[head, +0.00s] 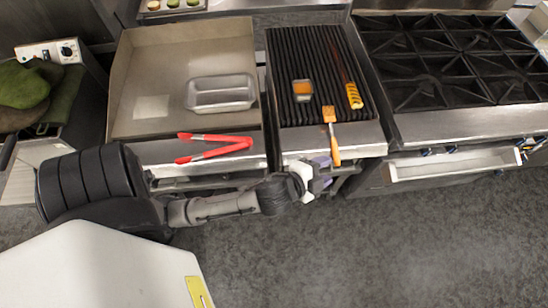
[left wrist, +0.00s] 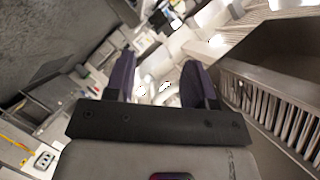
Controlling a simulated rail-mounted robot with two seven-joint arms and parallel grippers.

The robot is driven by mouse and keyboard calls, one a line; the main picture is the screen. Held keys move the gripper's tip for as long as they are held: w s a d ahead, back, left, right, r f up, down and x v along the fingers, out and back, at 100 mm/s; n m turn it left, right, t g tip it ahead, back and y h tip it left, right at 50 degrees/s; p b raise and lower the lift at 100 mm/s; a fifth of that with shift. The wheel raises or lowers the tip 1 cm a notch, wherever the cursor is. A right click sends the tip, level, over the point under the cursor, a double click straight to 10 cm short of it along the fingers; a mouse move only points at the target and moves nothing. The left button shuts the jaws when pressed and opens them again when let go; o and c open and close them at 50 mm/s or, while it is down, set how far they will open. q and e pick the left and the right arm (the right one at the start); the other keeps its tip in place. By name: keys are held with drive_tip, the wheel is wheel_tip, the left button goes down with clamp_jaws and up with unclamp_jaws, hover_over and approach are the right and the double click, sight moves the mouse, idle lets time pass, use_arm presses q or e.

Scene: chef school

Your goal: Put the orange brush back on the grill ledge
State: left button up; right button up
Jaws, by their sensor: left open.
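The orange brush (head: 331,116) lies at the front of the black ribbed grill. Its bristle end is at the grate edge, and its handle crosses the metal grill ledge (head: 298,140) and points toward the front. My left gripper (head: 320,178) is in front of and below the ledge, close to the handle's end in the picture; contact cannot be told. In the left wrist view its two purple fingers (left wrist: 160,84) stand apart with nothing held between them. The brush cannot be made out in that view. My right gripper is not in view.
Red tongs (head: 213,147) lie across the griddle's front edge, with a metal pan (head: 221,92) behind. A small orange-filled container (head: 302,90) and a yellow food piece (head: 353,96) sit on the grill. A burner stove (head: 440,60) stands right. The floor in front is clear.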

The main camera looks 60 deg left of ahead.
use_arm(q)
drive_tip(key=s+f+n+g, duration=0.3)
drive_tip(key=s+f+g, duration=0.1)
drive_tip(key=s, duration=0.5)
drive_tip(key=s+f+n+g+h, duration=0.1)
drive_tip(key=s+f+n+g, duration=0.3)
drive_tip(key=s+g, duration=0.3)
drive_tip(key=s+f, duration=0.1)
drive_tip(key=s, duration=0.2)
drive_tip(key=shift+s+f+n, duration=0.15)
drive_tip(key=shift+s+n, duration=0.1)
drive_tip(key=shift+n, duration=0.05)
drive_tip(key=shift+a, duration=0.1)
wheel_tip(320, 180, up, 25)
drive_tip(key=p, duration=2.4)
drive_tip(key=shift+f+p, duration=0.15)
drive_tip(key=shift+p, duration=0.15)
drive_tip(key=shift+f, duration=0.1)
drive_tip(key=shift+c, duration=0.6)
